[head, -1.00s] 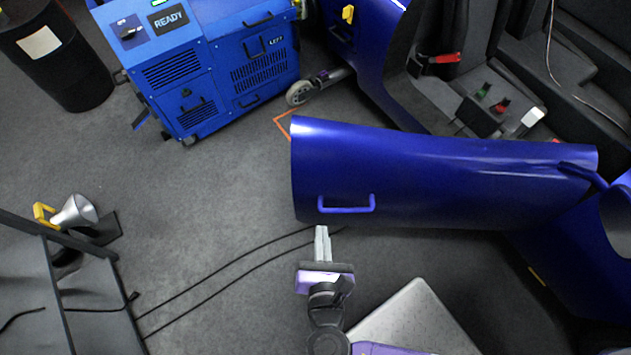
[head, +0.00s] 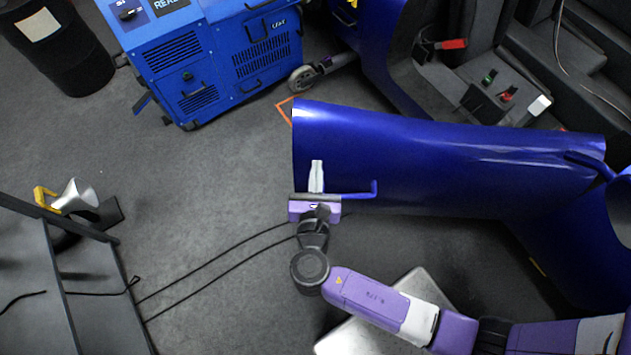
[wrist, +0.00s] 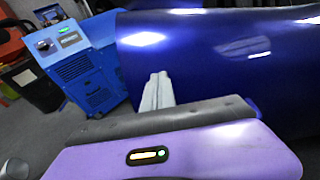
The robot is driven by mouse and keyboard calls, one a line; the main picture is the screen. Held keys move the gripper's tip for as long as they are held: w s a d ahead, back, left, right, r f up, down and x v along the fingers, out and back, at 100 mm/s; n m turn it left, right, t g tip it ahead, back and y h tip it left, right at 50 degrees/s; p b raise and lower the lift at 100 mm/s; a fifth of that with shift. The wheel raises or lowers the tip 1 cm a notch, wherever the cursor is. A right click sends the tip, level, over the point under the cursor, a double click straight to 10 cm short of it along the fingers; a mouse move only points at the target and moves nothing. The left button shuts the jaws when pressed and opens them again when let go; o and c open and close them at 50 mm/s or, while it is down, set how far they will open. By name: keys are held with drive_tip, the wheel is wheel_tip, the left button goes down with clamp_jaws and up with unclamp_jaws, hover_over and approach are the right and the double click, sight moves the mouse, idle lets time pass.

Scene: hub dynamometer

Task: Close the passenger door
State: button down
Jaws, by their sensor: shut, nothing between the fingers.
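The passenger door (head: 450,160) is a glossy dark blue panel standing wide open from the blue car body (head: 575,245), its hinge side at the right. A blue bar handle (head: 373,189) sits on its outer face near the free edge, partly hidden behind my gripper. My gripper (head: 316,163) is shut and empty, its pale fingers pointing at the door's outer face near the free left end. In the wrist view the door (wrist: 225,70) fills the right side, with my fingertips (wrist: 157,76) in front of it. I cannot tell whether they touch it.
A blue wheeled machine (head: 205,65) stands beyond the door at the upper left. A black barrel (head: 60,60) is at the far left. A dark rack (head: 75,280) with a silver cone-shaped lamp (head: 75,195) is at lower left. Black cables (head: 215,262) cross the floor.

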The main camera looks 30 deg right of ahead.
drive_tip(key=shift+x, duration=0.95)
drive_tip(key=shift+w, duration=0.1)
